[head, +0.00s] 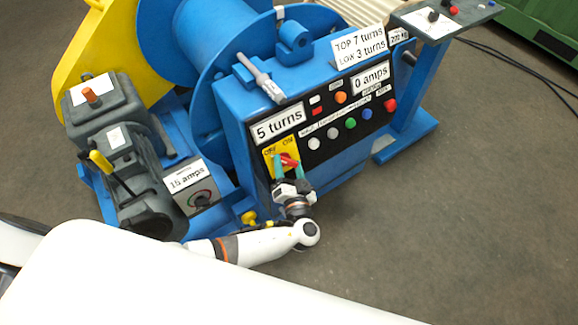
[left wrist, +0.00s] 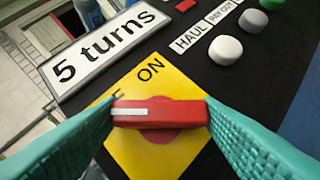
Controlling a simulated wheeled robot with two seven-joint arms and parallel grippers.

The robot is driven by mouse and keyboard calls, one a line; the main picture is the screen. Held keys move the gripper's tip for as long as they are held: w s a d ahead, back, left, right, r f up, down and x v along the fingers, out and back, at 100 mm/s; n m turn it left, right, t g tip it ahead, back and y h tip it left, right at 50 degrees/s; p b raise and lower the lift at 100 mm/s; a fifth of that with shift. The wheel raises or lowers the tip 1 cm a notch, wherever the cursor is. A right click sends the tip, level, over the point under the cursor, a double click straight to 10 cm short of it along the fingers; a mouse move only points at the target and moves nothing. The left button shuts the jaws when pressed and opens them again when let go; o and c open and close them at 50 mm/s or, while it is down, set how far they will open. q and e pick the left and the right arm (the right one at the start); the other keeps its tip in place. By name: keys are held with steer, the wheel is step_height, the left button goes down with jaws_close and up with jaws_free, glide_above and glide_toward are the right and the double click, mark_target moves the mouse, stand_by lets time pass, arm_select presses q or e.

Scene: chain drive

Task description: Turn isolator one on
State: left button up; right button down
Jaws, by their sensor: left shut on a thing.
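The isolator is a yellow plate (head: 269,151) with a red handle (head: 290,160), on the black front panel of a blue cabinet, below the "5 turns" display. In the left wrist view the red handle (left wrist: 160,114) lies nearly level across the yellow plate (left wrist: 140,76), with a white mark on its left half. "ON" is printed above the handle; a second word to the left is mostly hidden by a finger. My left gripper (head: 288,165) has its teal fingers shut on the two ends of the handle. My right gripper is not in view.
Buttons, including a green button (head: 351,123) and a white button (head: 314,144), sit right of the isolator. A "15 amps" box (head: 196,187) and a grey motor (head: 135,185) stand left.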

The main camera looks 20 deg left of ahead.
arm_select(q)
steer(key=shift+m, duration=0.4)
steer(key=m+h+p, duration=0.1)
steer(key=m, duration=0.1)
steer(key=m+h+p, duration=0.1)
steer(key=m+p, duration=0.1)
steer(key=shift+a+r+g+h, duration=0.15)
steer(key=shift+r+g+h, duration=0.15)
steer(key=shift+r+h, duration=0.1)
steer(key=m+g+h+p, duration=0.1)
steer(key=m+g+p, duration=0.1)
steer(key=m+p, duration=0.1)
steer(key=m+g+h+p, duration=0.1)
steer(key=m+p, duration=0.3)
steer(key=p, duration=0.2)
steer(key=r+m+g+h+p, duration=0.1)
steer(key=m+g+p, duration=0.1)
steer(key=p, duration=0.3)
steer(key=shift+w+a+m+g, duration=0.15)
steer(key=shift+m+g, duration=0.15)
steer(key=shift+m, duration=0.5)
steer(key=shift+f+m+g+p, duration=0.1)
steer(key=shift+m+g+p, duration=0.4)
steer(key=shift+p, duration=0.45)
steer(key=shift+f+m+p, duration=0.1)
steer(key=shift+m+p, duration=0.25)
steer(key=shift+m, duration=0.05)
steer(key=o, duration=1)
